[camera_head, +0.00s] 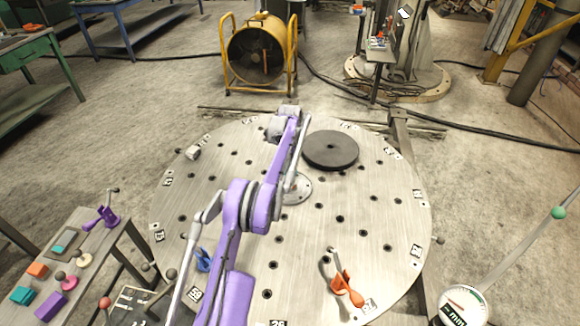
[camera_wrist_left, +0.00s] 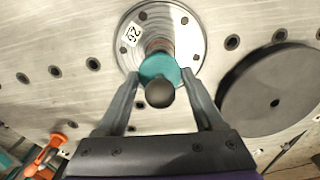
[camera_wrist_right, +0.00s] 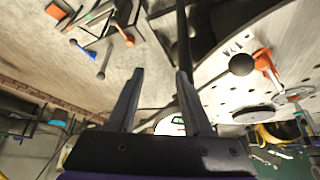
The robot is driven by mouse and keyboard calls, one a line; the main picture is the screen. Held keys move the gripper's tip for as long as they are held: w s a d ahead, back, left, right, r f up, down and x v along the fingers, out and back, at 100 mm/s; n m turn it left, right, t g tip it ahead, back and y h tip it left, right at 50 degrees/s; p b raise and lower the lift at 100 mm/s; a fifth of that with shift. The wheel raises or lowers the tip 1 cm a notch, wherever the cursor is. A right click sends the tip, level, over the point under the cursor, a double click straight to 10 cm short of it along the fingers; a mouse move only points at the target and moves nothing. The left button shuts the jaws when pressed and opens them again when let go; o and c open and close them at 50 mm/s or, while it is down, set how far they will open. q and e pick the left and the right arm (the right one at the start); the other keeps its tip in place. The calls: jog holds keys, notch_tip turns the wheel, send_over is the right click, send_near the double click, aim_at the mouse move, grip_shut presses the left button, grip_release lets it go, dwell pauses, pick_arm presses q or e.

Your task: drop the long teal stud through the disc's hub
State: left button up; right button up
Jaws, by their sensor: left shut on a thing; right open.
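My left gripper (camera_wrist_left: 150,72) is shut on the teal stud (camera_wrist_left: 160,67), which has a dark ball on its near end. In the left wrist view the stud stands over the round metal flange (camera_wrist_left: 195,42) at the middle of the table; whether its lower end has entered the flange cannot be seen. A dark disc (camera_wrist_left: 270,92) lies to the right; in the head view the disc (camera_head: 331,151) lies flat beyond the flange (camera_head: 302,188). The stud and left fingertips are hidden there by my purple arm. My right gripper (camera_wrist_right: 160,72) is open and empty.
The large round table (camera_head: 375,215) has many holes. An orange clamp (camera_head: 346,291) and a blue clamp (camera_head: 203,261) stand near its front edge. A bench (camera_head: 92,255) with coloured parts is at left, a dial gauge (camera_head: 463,306) at lower right. A yellow fan (camera_head: 260,52) stands behind.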

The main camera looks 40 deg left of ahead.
aim_at(290, 180)
pick_arm(q)
jog(key=shift+f+b, duration=0.6)
jog(key=shift+f, duration=1.65)
dwell(1.8)
jog(key=shift+d, duration=0.2)
dwell(0.9)
dwell(0.6)
jog(key=shift+a+f, duration=0.1)
jog(key=shift+f, duration=0.3)
dwell(0.4)
jog(key=o, duration=1.1)
jog(key=shift+r, duration=0.15)
jog(key=shift+r+p, duration=1.15)
jog(key=shift+r, duration=2.5)
